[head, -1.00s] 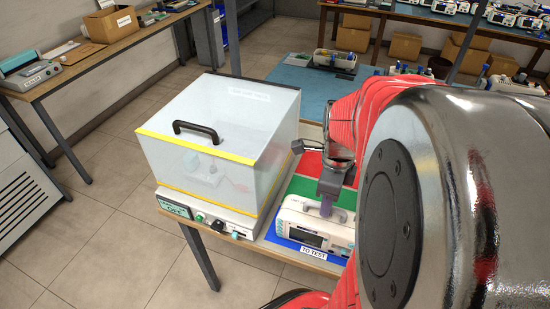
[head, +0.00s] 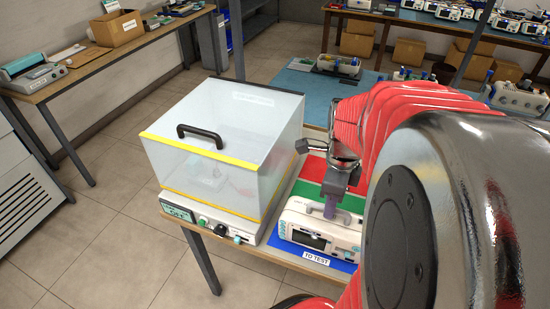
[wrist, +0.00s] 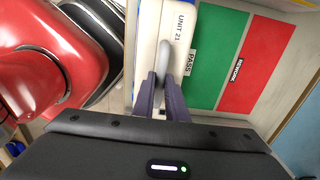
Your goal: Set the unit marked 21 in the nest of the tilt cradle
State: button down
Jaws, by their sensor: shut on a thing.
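The unit marked 21 (head: 345,236) is a white case with a dark screen and a top handle. It stands on the blue TO TEST area of the bench mat, and its "UNIT 21" label shows in the wrist view (wrist: 180,27). My gripper (head: 331,209) is above the unit, its purple fingers on either side of the grey handle (wrist: 166,57), shut on it. The unit's right side is partly hidden by my arm in the head view. I cannot make out the tilt cradle in either view.
A clear hood (head: 222,150) with yellow edges and a black handle stands on a control base left of the unit. Green PASS (wrist: 219,55) and red REWORK (wrist: 253,62) areas lie beside the unit and look empty in the wrist view.

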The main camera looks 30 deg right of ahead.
notch_tip(320, 180, up, 12)
jog(key=shift+f, duration=0.2)
dwell(2.4)
dwell(0.4)
